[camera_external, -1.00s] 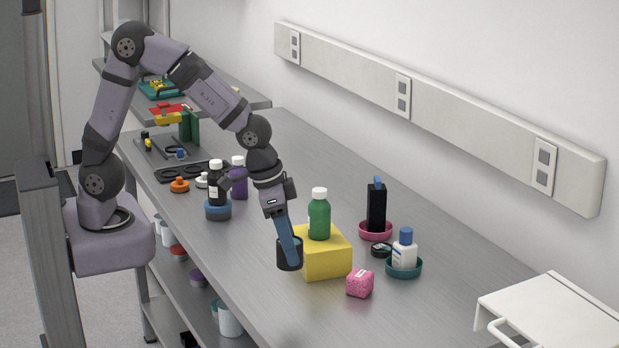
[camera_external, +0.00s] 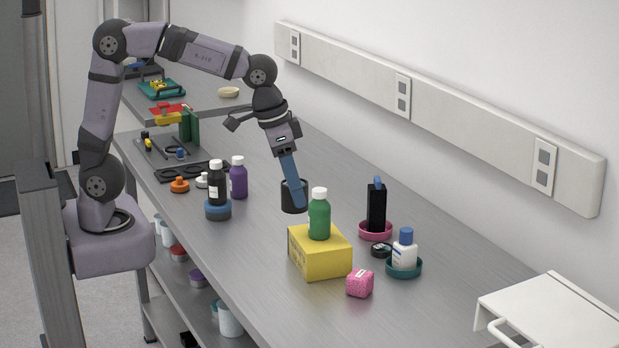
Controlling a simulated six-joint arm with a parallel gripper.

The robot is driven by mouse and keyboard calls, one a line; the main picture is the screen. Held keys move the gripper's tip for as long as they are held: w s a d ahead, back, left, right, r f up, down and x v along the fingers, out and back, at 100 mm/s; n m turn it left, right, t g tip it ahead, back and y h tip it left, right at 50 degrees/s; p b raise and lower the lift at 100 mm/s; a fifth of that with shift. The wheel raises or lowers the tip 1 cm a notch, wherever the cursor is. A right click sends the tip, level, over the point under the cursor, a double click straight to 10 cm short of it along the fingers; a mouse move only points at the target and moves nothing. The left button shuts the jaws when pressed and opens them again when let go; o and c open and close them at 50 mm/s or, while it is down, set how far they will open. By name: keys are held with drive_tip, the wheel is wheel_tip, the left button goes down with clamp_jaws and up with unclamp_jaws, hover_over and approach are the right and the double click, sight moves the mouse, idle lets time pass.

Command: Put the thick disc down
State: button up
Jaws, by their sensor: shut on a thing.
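My gripper (camera_external: 297,197), with blue fingers pointing down, is shut on a short dark cylinder, which I take to be the thick disc (camera_external: 287,203). One finger covers part of the disc's side. The disc is behind and a little left of the green bottle on the yellow box. It appears to be held above the bench, but its height is hard to tell from this view.
The green bottle (camera_external: 319,217) stands on the yellow box (camera_external: 320,262). A pink block (camera_external: 360,283), a black bottle (camera_external: 376,208) and a white bottle (camera_external: 404,254) stand nearby. A purple bottle (camera_external: 238,180) is to the left.

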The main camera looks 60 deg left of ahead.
drive_tip(key=w+a+n+y+b, duration=0.1)
drive_tip(key=w+a+n, duration=0.2)
drive_tip(key=a, duration=0.8)
drive_tip(key=w+a+n+y+b, duration=0.1)
drive_tip(key=w+a+n+b, duration=0.2)
drive_tip(key=a, duration=0.7)
drive_tip(key=w+a+n+y, duration=0.1)
drive_tip(key=w+a+n, duration=0.3)
drive_tip(key=a, duration=0.7)
drive_tip(key=shift+s+d+f+p, duration=0.1)
drive_tip(key=shift+f+p, duration=0.4)
drive_tip(key=shift+f, duration=3)
drive_tip(key=shift+s+d+f+p, duration=0.1)
drive_tip(key=shift+f+p, duration=0.45)
drive_tip(key=shift+f, duration=3)
drive_tip(key=shift+s+d+f+p, duration=0.1)
drive_tip(key=shift+f+p, duration=0.4)
drive_tip(key=shift+f, duration=3)
drive_tip(key=shift+w+f, duration=0.1)
drive_tip(key=shift+f, duration=0.05)
drive_tip(key=o, duration=1.4)
